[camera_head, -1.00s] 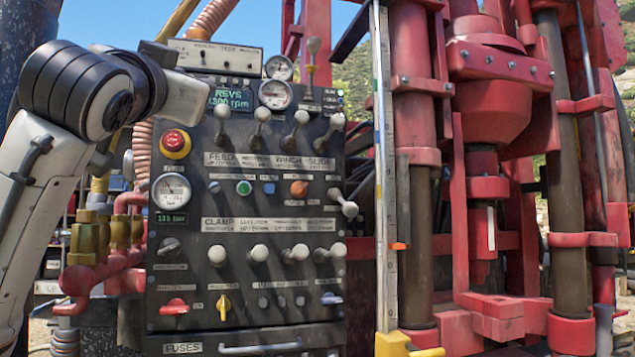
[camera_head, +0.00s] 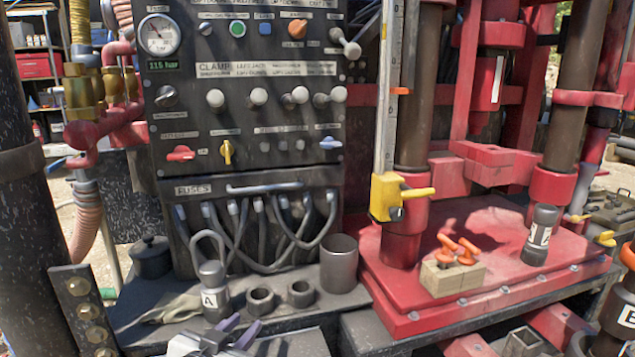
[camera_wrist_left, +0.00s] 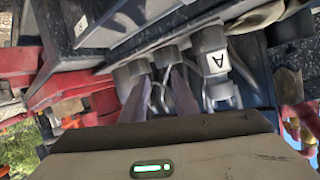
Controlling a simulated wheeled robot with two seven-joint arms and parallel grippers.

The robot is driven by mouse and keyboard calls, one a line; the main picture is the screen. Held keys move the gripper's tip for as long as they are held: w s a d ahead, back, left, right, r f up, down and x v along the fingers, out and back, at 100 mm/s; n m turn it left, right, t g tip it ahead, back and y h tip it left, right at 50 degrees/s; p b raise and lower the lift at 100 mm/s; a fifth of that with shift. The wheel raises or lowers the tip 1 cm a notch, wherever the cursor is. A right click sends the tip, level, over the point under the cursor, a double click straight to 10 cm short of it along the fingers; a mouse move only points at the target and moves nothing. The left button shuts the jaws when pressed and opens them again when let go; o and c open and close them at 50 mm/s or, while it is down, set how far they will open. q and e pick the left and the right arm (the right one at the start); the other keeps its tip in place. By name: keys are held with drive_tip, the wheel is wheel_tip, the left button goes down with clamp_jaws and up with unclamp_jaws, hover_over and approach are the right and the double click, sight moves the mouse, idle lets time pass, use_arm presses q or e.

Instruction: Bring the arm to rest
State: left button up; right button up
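My left gripper (camera_head: 236,326) is low at the bottom of the head view, in front of the dark ledge (camera_head: 270,343) below the control panel. Its two purple-grey fingers show apart with nothing between them, and they also show in the left wrist view (camera_wrist_left: 162,85). The fingers point toward two short dark rings (camera_head: 261,300) and a grey canister labelled A (camera_head: 211,288) with a looped handle. I see no contact with them. My right gripper is in neither view.
The control panel (camera_head: 250,106) with levers stands behind the ledge. A dark open cup (camera_head: 339,262), a lidded pot (camera_head: 151,256) and a cloth (camera_head: 172,308) are on the ledge. At right, a red base (camera_head: 480,222) bears a wooden block (camera_head: 452,280) and a labelled canister (camera_head: 540,237).

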use_arm(q)
drive_tip(key=s+f+n+g, duration=0.1)
drive_tip(key=s+f+g, duration=0.1)
drive_tip(key=s+f, duration=0.9)
drive_tip(key=s+a+f+n+g+p, duration=0.1)
drive_tip(key=s+f+g, duration=0.2)
drive_tip(key=s+f, duration=0.8)
drive_tip(key=s, duration=0.9)
drive_tip(key=shift+f, duration=0.35)
drive_tip(key=shift+a, duration=0.15)
